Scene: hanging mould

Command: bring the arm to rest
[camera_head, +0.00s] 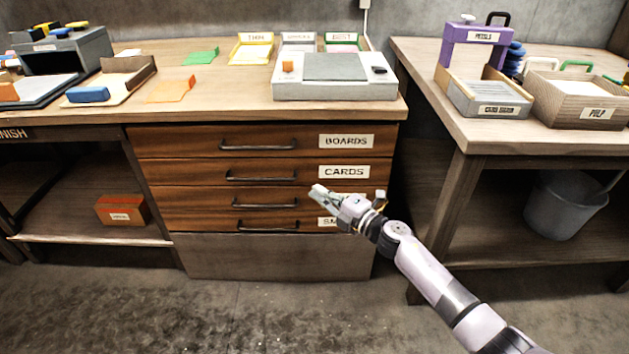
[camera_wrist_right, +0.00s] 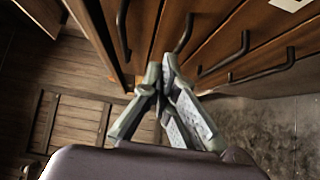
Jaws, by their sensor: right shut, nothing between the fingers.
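My right gripper (camera_head: 318,194) is in front of the lower drawers in the head view, with its arm coming in from the lower right. In the right wrist view my right gripper (camera_wrist_right: 163,70) has its fingertips together and holds nothing. The drawer unit (camera_head: 228,258) behind it has dark handles and white labels, and the gripper and wrist partly hide the lower two labels. In the right wrist view the drawer handles (camera_wrist_right: 240,56) show beyond and to the right of the fingers. Whether the gripper touches the drawer fronts cannot be told. My left gripper is not in view.
The wooden workbench (camera_head: 215,98) carries trays, coloured cards and a grey-topped device (camera_head: 335,90). The right table (camera_head: 440,100) holds a purple press (camera_head: 470,45) and a PULP box (camera_head: 575,100). A bucket (camera_head: 565,205) stands beneath it. The floor (camera_head: 230,320) in front is clear.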

